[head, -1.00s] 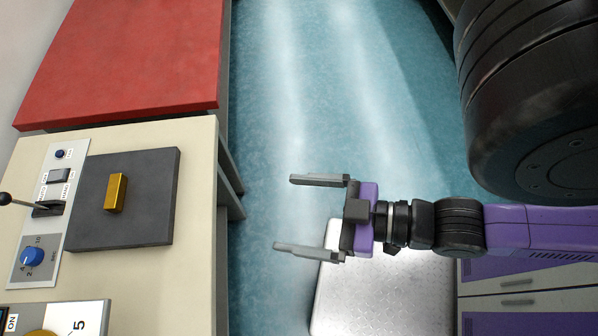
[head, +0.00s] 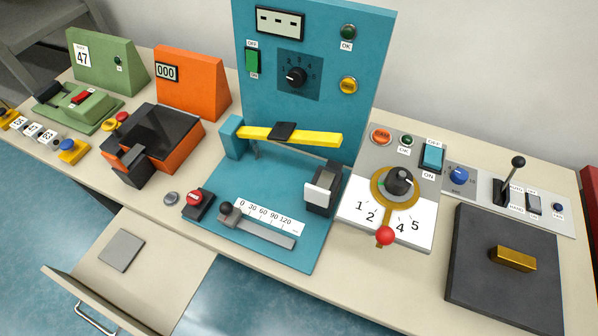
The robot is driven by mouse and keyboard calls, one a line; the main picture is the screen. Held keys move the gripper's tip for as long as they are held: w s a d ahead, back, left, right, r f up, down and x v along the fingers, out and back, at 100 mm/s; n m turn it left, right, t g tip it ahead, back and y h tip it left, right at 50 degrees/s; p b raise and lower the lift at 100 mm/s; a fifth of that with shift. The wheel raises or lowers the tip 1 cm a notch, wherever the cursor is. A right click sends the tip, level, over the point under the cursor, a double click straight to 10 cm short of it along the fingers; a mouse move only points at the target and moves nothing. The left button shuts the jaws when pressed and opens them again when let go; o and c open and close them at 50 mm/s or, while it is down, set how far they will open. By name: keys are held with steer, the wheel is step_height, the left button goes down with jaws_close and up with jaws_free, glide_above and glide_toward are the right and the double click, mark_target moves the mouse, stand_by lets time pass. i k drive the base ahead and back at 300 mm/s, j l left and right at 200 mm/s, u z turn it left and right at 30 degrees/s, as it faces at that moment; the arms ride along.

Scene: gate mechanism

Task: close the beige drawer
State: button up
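The beige drawer (head: 168,247) is pulled open from the front of the beige bench, at the lower left of the head view. Its front panel (head: 88,298) stands away from the bench and has a silver bar handle (head: 95,319) near the bottom edge of the picture. A flat grey square (head: 121,250) lies inside the drawer. My gripper is not in view now.
The beige bench (head: 330,283) carries a teal gate panel (head: 325,85) with a yellow bar (head: 290,136), an orange unit, a green unit and a dark plate with a brass handle (head: 513,258). Teal floor (head: 30,220) is free left of the drawer.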

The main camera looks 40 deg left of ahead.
mark_target(151, 298)
steer(key=l+u, duration=0.1)
steer(key=u, duration=0.75)
steer(key=l+u, duration=0.15)
steer(key=u, duration=0.7)
steer(key=l+u, duration=0.1)
steer(key=u, duration=0.3)
steer(key=k+u, duration=0.1)
steer(key=u, duration=0.35)
steer(key=k+j+u, duration=0.3)
